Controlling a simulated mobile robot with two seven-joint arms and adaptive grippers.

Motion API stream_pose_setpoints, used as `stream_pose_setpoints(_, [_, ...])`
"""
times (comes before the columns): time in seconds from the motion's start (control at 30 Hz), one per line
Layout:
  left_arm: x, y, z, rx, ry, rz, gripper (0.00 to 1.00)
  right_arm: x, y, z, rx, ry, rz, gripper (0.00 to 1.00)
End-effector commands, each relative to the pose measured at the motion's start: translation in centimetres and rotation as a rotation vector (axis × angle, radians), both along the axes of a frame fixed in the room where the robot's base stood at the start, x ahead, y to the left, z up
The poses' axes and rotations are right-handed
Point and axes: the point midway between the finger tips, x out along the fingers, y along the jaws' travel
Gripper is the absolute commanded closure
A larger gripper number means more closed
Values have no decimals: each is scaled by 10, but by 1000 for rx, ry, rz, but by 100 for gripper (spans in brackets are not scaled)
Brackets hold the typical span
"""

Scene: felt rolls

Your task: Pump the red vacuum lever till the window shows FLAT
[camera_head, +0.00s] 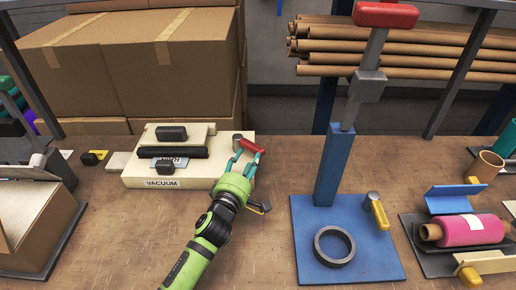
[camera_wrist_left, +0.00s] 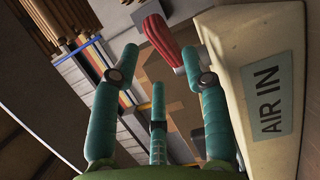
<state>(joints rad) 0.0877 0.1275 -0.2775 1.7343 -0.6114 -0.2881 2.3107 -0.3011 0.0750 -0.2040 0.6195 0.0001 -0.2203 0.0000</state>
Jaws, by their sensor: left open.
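The cream vacuum box (camera_head: 140,172) lies on the bench at centre left, with a VACUUM label on its front. A small window (camera_head: 168,163) on its top carries lettering too small to read surely. The red lever (camera_head: 251,146) is at the box's right end; its red handle also shows in the left wrist view (camera_wrist_left: 160,38). My right gripper is not in view.
A blue press stand (camera_head: 327,165) with a red-topped handle (camera_head: 386,15) and a dark ring (camera_head: 334,246) stands right of my left arm. A pink felt roll (camera_head: 470,230) lies further right. Cardboard boxes (camera_head: 150,65) rise behind.

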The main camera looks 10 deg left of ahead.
Motion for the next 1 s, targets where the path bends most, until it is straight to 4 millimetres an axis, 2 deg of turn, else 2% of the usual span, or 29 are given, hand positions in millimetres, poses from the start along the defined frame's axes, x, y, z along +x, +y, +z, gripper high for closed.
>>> stream_pose_setpoints(0.1, [15,-2,3,2,-2,0,54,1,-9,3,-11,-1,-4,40])
stream_pose_setpoints(0.4, [55,-7,1,1,-1,-1,54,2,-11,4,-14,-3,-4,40])
stream_pose_setpoints(0.6, [65,-8,0,0,0,-2,54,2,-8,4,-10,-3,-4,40])
stream_pose_setpoints(0.83, [66,-8,0,0,0,-2,54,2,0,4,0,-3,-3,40])
stream_pose_setpoints(0.87, [66,-8,0,0,0,-2,58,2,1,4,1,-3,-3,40])
stream_pose_setpoints(0.9, [66,-8,0,0,0,-2,74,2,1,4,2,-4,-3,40])
stream_pose_setpoints(0.97, [65,-8,0,-1,0,-2,98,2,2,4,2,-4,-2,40])
stream_pose_setpoints(1.0, [65,-8,0,-1,0,-2,100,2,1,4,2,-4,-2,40])
